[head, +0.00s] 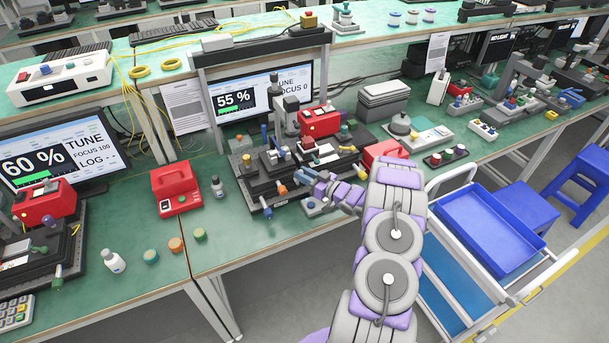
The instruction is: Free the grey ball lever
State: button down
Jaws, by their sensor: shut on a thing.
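The fiber collimator fixture (256,186) is a dark stage on the green bench, in front of the 55 % monitor. It carries a grey upright post, a red box and several small coloured knobs. My gripper (308,180) is at the fixture's front right edge, reached from the lower right. It is shut on a small part there, which the fingers mostly hide. I cannot make out for certain whether this part is the grey ball lever. An orange knob (282,190) and a blue-tipped knob (267,211) stick out to the left of my gripper.
A red case (174,190) and a small bottle (217,187) stand left of the fixture. A grey block with a knob (313,207) lies close below my gripper. A second red case (384,152) is behind my arm. A cart with a blue tray (490,229) stands right.

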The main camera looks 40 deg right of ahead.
jog(key=shift+a+r+n, duration=0.1)
jog(key=shift+a+n, duration=0.05)
jog(key=shift+n, duration=0.15)
dwell(0.4)
jog(key=shift+w+a+n+g+h+b, duration=0.25)
jog(key=shift+a+n+g+h+b, duration=0.5)
jog(key=shift+n, duration=0.75)
jog(key=shift+w+a+n+g+h+b, duration=0.25)
jog(key=shift+a+n+g+h, duration=0.2)
jog(key=shift+a+n+g, duration=0.8)
jog(key=shift+d+n+t, duration=0.2)
jog(key=shift+n+t, duration=0.05)
jog(key=shift+t, duration=0.05)
jog(key=c, duration=0.9)
grip_release()
jog(key=shift+c, duration=0.2)
